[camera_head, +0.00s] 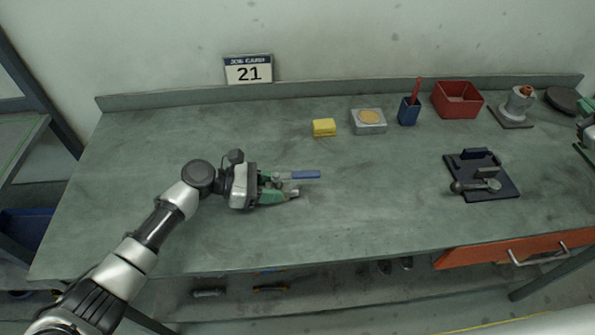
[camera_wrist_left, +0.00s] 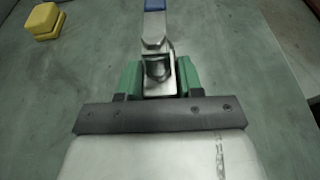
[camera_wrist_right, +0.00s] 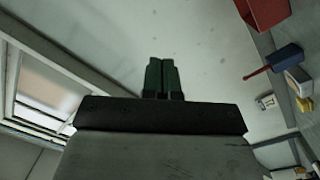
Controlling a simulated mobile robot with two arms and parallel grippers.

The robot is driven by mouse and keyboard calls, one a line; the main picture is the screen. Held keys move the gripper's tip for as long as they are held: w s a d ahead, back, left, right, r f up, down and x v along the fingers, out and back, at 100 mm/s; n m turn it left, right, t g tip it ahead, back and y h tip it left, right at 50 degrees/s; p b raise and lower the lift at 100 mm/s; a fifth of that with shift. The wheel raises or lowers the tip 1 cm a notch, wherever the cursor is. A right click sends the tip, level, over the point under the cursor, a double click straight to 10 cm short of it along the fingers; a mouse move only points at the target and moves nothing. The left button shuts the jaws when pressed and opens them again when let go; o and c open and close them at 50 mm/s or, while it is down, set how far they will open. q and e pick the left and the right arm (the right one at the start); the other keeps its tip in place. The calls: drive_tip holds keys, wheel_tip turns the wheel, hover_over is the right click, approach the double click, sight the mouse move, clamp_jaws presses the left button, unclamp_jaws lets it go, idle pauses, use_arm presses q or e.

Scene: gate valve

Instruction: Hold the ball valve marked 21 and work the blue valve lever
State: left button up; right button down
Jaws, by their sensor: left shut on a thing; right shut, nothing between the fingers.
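The ball valve is a small metal body (camera_wrist_left: 158,68) with a blue lever (camera_head: 306,174). The lever points right, away from my left gripper (camera_head: 282,189), over the left-middle of the bench. The green fingers are shut on the valve body, which partly hides it. In the left wrist view the body sits between the fingers, with the blue lever end (camera_wrist_left: 154,5) at the top edge. I cannot read a mark on the valve. My right gripper (camera_wrist_right: 162,77) is shut and empty, pointing toward the wall.
A yellow block (camera_head: 324,127), a grey box (camera_head: 368,121), a blue cup (camera_head: 408,111) and a red bin (camera_head: 457,99) line the back. A dark fixture plate (camera_head: 503,188) with metal parts lies at right. The bench middle is clear.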

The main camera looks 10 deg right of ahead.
drive_tip(key=w+a+f+n+g+y, duration=0.1)
drive_tip(key=w+a+n+g+y, duration=0.35)
drive_tip(key=a, duration=0.75)
drive_tip(key=w+a+f+n+g+y, duration=0.15)
drive_tip(key=a+n+y, duration=0.45)
drive_tip(key=a, duration=0.7)
drive_tip(key=w+a+f+n+g+y, duration=0.2)
drive_tip(key=a+n+g+y, duration=0.15)
drive_tip(key=a+n, duration=0.6)
drive_tip(key=s+a+r+n+g+h, duration=0.1)
drive_tip(key=s+a+n+g+h, duration=0.25)
drive_tip(key=a, duration=0.55)
drive_tip(key=s+a+n+g+h, duration=0.1)
drive_tip(key=a+n+g+h, duration=0.1)
drive_tip(key=a+n+h, duration=0.6)
drive_tip(key=s+a+r+n+g+h, duration=0.1)
drive_tip(key=s+a+n+g, duration=0.15)
drive_tip(key=a, duration=0.85)
wheel_tip(320, 180, down, 7)
drive_tip(key=shift+w+a+r+n, duration=0.15)
drive_tip(key=shift+w+a+n, duration=0.05)
drive_tip(key=shift+w+n, duration=0.15)
